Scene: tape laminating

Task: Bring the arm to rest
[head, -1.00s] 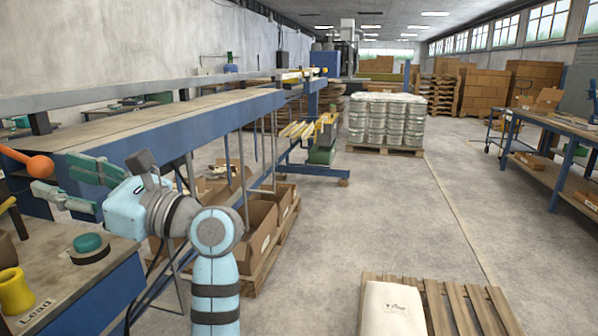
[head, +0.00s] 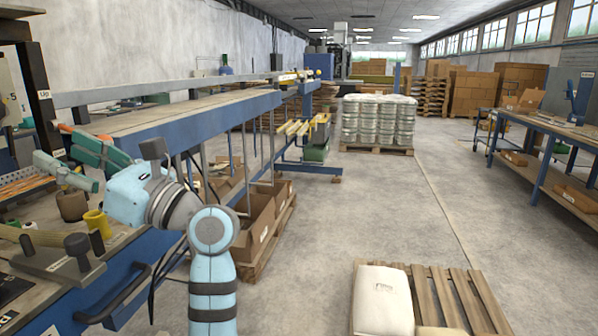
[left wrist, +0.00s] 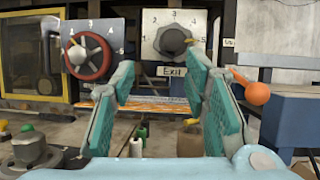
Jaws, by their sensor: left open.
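My left gripper (head: 56,146) is in the left of the head view, its two green-padded fingers spread apart with nothing between them. It is held above the workbench. In the left wrist view its fingers (left wrist: 161,78) frame a panel with a grey dial (left wrist: 173,41) and a red handwheel (left wrist: 89,56) behind. An orange ball knob (left wrist: 257,93) shows just right of the right finger in that view. My left arm rises from the bottom of the head view, bent at the elbow. My right gripper is not in view.
The blue-sided workbench (head: 140,262) at the left carries a yellow cup (head: 97,222) and a knobbed plate (head: 62,262). A long machine table (head: 190,118) runs back beyond the gripper. A pallet (head: 455,300) with a white sack (head: 382,302) lies front right. The middle floor is clear.

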